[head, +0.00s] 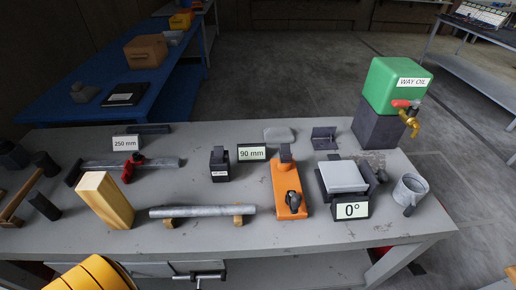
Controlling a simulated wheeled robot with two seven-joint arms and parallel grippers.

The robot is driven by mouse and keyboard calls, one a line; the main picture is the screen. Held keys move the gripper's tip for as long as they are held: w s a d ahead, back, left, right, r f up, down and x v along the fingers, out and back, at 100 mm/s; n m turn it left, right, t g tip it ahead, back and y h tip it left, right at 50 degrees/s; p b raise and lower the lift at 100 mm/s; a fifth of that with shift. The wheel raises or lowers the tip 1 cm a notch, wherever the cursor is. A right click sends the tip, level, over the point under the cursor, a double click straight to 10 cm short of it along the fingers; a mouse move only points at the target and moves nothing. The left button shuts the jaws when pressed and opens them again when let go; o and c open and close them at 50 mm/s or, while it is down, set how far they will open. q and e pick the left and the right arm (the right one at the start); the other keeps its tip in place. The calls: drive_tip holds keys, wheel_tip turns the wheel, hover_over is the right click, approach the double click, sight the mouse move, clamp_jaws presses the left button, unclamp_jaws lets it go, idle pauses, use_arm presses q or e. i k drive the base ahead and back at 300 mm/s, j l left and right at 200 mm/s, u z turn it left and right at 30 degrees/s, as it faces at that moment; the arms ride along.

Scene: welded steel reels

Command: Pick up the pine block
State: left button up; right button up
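The pine block (106,200) is a pale yellow wooden block with visible grain. It stands tilted-looking on the left part of the grey bench (270,231), close to its front edge. Its top and sides are unobstructed in the head view. Neither my left nor my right gripper shows in this view, so I cannot see their fingers or whether they hold anything.
An orange fixture (288,196) and green oil container (396,84) are farther right.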

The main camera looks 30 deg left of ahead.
sight(98, 189)
drive_tip(key=u, duration=2.4)
drive_tip(key=j+z, duration=0.7)
drive_tip(key=z, duration=0.15)
drive_tip(key=j+z, duration=0.45)
drive_tip(key=k+j+z, duration=0.1)
drive_tip(key=z, duration=0.3)
drive_tip(key=j, duration=0.1)
